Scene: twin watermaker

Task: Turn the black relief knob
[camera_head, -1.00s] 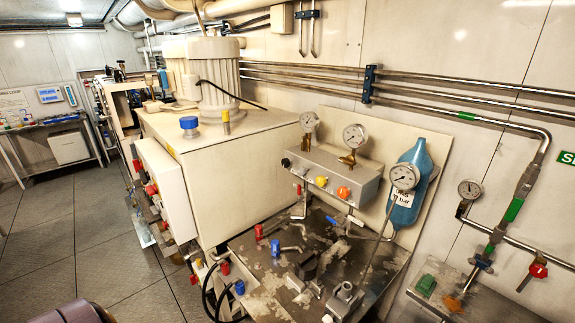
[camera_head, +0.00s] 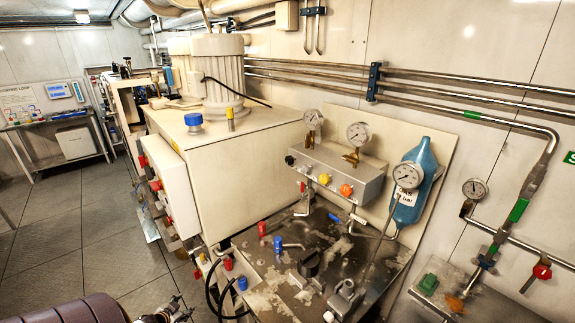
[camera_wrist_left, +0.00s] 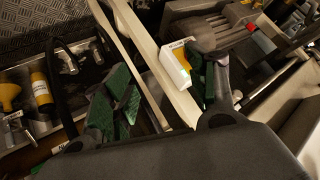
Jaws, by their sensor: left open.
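A small black knob (camera_head: 290,160) sits at the left end of the grey valve block, left of the red, yellow and orange knobs. A larger black knob (camera_head: 308,263) stands on the worn metal bench top. I cannot tell which is the relief knob. My left gripper (camera_head: 174,311) shows only in part at the bottom edge of the head view, well left of and apart from both. In the left wrist view its green-padded fingers (camera_wrist_left: 165,90) are spread with nothing held between them. No black knob is clear in that view. My right gripper is not in view.
Pressure gauges (camera_head: 358,134) and a blue cylinder (camera_head: 412,187) stand behind the bench. The big cream cabinet (camera_head: 240,170) is to the left, with red and blue fittings and black hoses (camera_head: 213,295) low in front. The grey floor (camera_head: 90,235) at left is open.

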